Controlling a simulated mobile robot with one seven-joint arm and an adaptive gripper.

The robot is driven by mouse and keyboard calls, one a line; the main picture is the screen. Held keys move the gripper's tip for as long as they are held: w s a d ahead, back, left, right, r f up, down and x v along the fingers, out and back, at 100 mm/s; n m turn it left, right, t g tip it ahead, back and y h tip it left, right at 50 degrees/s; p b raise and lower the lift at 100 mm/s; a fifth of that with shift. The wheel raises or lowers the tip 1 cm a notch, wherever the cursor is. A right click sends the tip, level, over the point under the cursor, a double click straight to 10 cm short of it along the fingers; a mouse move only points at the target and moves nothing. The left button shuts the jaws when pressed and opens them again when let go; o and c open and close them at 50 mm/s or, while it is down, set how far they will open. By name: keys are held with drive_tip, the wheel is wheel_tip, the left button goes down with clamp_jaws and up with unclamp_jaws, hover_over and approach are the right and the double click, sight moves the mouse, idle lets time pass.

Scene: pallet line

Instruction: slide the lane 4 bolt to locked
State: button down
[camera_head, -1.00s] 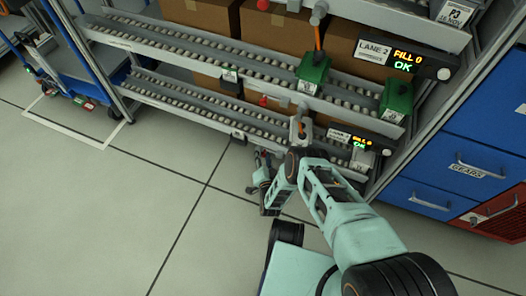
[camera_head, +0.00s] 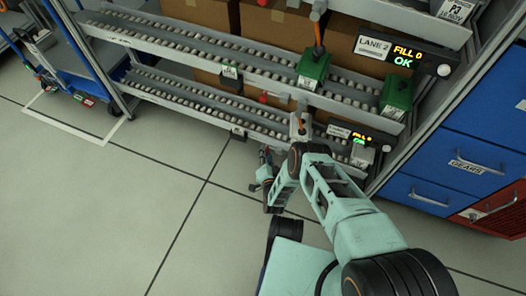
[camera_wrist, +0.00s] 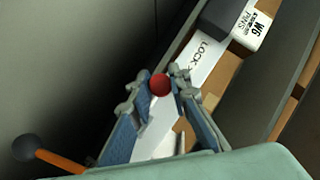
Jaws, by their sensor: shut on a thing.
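The bolt's red ball knob (camera_wrist: 160,85) shows in the wrist view, in front of a white plate (camera_wrist: 205,62) lettered "LOCK" with an arrow. My gripper (camera_wrist: 161,78) is closed around the knob, with a blue-padded finger on each side. In the head view my gripper (camera_head: 266,160) is at the front of the lowest visible rack level, and the knob in it is too small to make out. The bolt's body and its position along the plate are mostly hidden by my fingers.
An orange lever with a black ball (camera_wrist: 25,147) is left of my gripper. A tag reading "W6 PINS" (camera_wrist: 252,22) is at upper right. The lane 2 display (camera_head: 405,55) reads FILL 0, OK. Blue drawers (camera_head: 475,160) stand right; the floor (camera_head: 110,215) at left is clear.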

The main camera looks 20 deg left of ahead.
drive_tip(key=shift+s+d, duration=0.15)
drive_tip(key=shift+d, duration=1.7)
drive_tip(key=c, duration=1.8)
unclamp_jaws()
wheel_tip(320, 180, up, 10)
